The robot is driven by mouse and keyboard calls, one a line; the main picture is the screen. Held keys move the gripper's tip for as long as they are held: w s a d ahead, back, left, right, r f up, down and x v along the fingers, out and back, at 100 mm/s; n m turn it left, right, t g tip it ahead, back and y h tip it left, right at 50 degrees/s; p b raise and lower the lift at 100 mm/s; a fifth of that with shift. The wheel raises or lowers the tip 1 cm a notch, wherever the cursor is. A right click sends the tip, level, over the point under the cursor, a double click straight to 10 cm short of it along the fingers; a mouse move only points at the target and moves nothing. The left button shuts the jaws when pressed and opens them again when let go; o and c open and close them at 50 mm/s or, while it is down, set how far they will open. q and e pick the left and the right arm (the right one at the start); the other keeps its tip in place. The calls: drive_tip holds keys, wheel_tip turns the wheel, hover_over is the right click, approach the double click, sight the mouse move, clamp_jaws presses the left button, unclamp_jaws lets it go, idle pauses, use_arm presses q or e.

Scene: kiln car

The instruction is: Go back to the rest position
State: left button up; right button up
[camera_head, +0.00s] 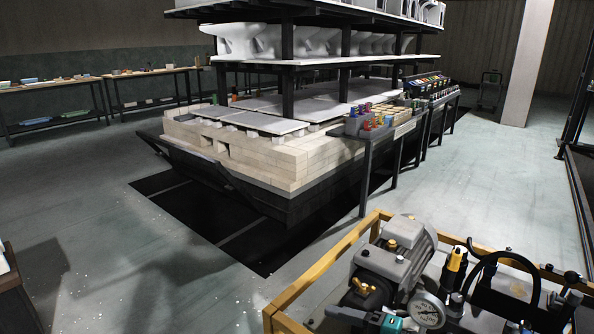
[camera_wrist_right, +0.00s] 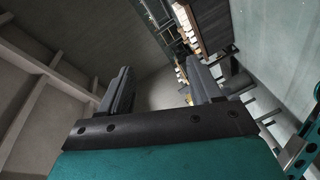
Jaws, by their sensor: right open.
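My right gripper (camera_wrist_right: 157,72) shows in the right wrist view. Its two dark fingers stand well apart with nothing between them. It is clear of any object and the view past it is tilted, with wall, floor and a row of small things on a shelf or bench in the distance. My left gripper is in no view.
A kiln car (camera_head: 240,157) with a brick base and shelves of white ware stands in the middle. Workbenches (camera_head: 150,72) line the back left.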

drive_tip(key=s+d+f+m+t+h, duration=0.25)
drive_tip(key=s+f+m+h, duration=0.45)
drive_tip(key=m, duration=0.5)
drive_tip(key=s+d+f+m+t+h, duration=0.15)
drive_tip(key=s+d+m+h, duration=0.3)
drive_tip(key=s+m, duration=0.55)
use_arm(q)
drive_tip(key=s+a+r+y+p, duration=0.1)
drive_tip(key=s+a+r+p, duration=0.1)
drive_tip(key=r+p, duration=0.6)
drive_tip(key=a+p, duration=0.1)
drive_tip(key=p, duration=0.4)
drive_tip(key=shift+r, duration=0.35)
use_arm(e)
wheel_tip(320, 180, up, 9)
drive_tip(key=d+m+g+h, duration=0.1)
drive_tip(key=d, duration=0.1)
drive_tip(key=shift+w+d+f, duration=0.15)
drive_tip(key=shift+d+f, duration=0.05)
drive_tip(key=shift+d, duration=0.05)
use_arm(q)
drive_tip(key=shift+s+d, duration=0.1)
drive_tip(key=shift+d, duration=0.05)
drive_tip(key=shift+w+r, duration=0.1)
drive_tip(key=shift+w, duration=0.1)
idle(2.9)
